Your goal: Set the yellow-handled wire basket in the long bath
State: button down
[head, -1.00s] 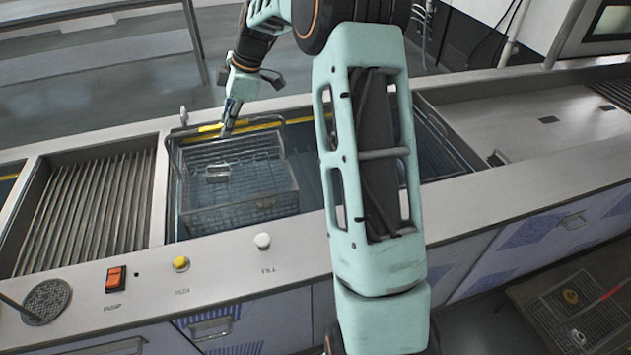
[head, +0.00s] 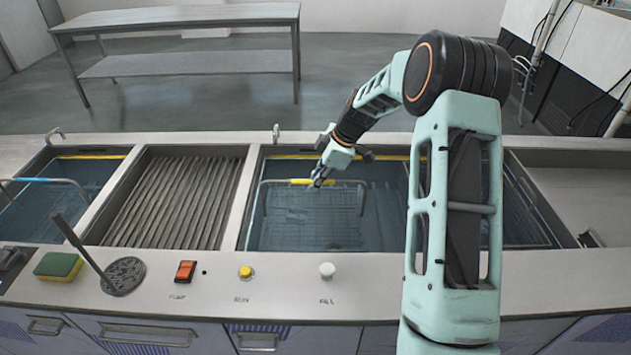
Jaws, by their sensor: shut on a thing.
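The yellow-handled wire basket (head: 312,228) is down inside the long bath (head: 248,215), near its left end. Its mesh looks dim and bluish, as if under the water. Its handle frame stands up at the far side, with the yellow grip (head: 300,181) on top. My gripper (head: 317,181) is shut on the handle at the yellow grip, reaching in from behind. My forearm hides part of the long bath's middle. Whether the basket rests on the bath's floor cannot be told.
A ribbed drainboard (head: 172,200) lies left of the long bath. Beyond it is a smaller bath (head: 88,172) with a blue-handled basket (head: 45,181). A sponge (head: 58,266), a round drain-like disc with a rod, a red switch (head: 185,271) and two knobs line the front ledge.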

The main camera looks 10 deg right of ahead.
jog(key=shift+r, duration=0.1)
jog(key=c, duration=2)
grip_release()
jog(key=shift+c, duration=0.2)
jog(key=shift+d+r, duration=0.15)
jog(key=shift+r, duration=0.15)
jog(key=v, duration=1.1)
jog(key=shift+s+b, duration=0.2)
jog(key=shift+b, duration=0.2)
jog(key=shift+r, duration=0.15)
